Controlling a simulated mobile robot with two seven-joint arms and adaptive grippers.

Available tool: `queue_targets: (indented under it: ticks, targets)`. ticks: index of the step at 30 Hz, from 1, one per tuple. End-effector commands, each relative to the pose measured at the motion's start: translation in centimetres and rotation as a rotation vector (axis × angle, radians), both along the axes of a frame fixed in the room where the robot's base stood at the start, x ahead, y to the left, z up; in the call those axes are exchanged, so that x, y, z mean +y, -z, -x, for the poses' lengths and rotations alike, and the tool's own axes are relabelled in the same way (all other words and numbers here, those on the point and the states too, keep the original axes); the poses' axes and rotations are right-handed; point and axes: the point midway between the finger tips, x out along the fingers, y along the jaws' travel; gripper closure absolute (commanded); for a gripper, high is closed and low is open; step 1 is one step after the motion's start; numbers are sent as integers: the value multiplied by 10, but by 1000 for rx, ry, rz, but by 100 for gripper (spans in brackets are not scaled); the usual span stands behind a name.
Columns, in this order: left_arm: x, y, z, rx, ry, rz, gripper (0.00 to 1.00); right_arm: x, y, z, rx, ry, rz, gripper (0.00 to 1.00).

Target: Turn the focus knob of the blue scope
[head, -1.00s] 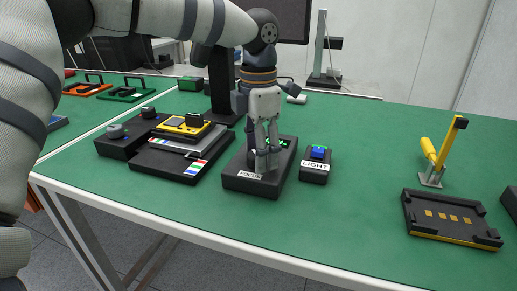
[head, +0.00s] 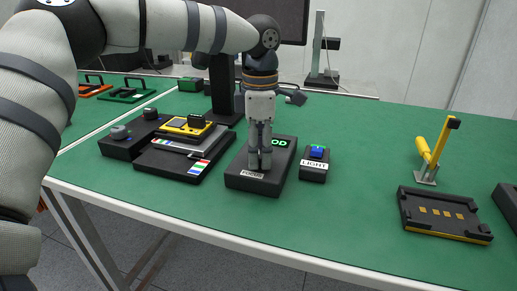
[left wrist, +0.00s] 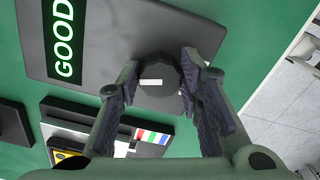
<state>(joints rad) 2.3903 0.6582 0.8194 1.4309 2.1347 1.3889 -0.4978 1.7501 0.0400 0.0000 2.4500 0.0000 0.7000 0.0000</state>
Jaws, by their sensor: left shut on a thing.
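My left gripper (head: 259,160) points down onto a black box (head: 283,167) whose small front label I cannot read for sure. In the left wrist view my left gripper (left wrist: 168,85) is shut on a dark, many-sided knob (left wrist: 160,92) with a white mark. The knob is hidden behind the fingers in the head view. A display (left wrist: 63,38) on the box reads GOOD in green; in the head view its display (head: 281,143) is partly covered by the gripper. I cannot pick out a blue scope for sure. My right gripper is not in view.
A small box (head: 314,171) labelled LIGHT with a blue button stands just right. A black and yellow device (head: 181,150) with knobs stands left. A yellow lever (head: 431,152) and a black tray (head: 447,231) stand at the right. The green table (head: 350,215) is clear in front.

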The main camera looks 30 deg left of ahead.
Motion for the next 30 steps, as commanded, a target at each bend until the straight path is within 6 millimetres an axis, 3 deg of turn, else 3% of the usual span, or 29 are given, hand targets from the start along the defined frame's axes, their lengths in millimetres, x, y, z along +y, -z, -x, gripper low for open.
queue_targets:
  ticks: [4, 5, 7, 17, 30]
  targets:
    - [0, 0, 0, -1, -1, 1, 95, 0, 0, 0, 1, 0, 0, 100]
    - [0, 0, 0, -1, -2, 1, 60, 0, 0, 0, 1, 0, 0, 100]
    - [0, 0, 0, -1, -2, 1, 47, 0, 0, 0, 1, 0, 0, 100]
    - [0, -4, -1, -2, -4, 0, 47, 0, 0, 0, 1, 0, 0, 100]
    - [-1, -106, -1, -4, -4, 0, 47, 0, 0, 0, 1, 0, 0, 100]
